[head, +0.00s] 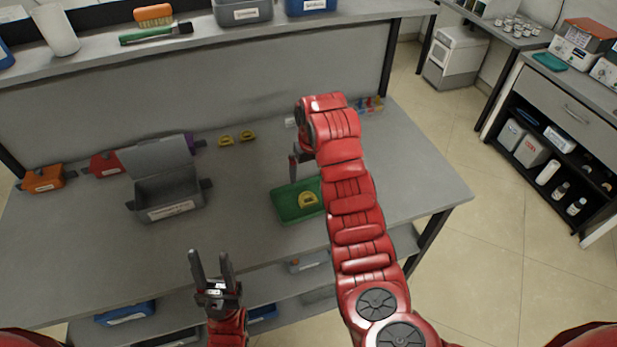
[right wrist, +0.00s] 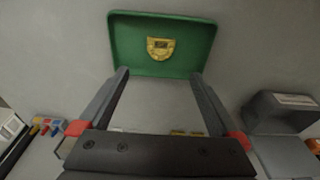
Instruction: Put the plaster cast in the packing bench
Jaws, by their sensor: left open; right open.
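A small yellow arch-shaped piece (head: 308,200), which looks like the plaster cast, lies in a green tray (head: 285,209) on the grey bench (head: 245,235). In the right wrist view the yellow piece (right wrist: 161,49) lies near the middle of the tray (right wrist: 122,38), beyond my fingertips. My right gripper (head: 297,170) is above the tray's far side, partly hidden by my arm; the right wrist view shows its fingers (right wrist: 158,78) apart and empty. My left gripper (head: 210,260) is open and empty at the bench's front edge. I cannot tell which part is called the packing bench.
Two similar yellow pieces (head: 236,138) lie at the back of the bench. A grey box with its lid raised (head: 170,209) stands on the left, with red (head: 104,165) and orange (head: 44,180) boxes behind it. A shelf (head: 210,36) runs above. The bench's middle front is clear.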

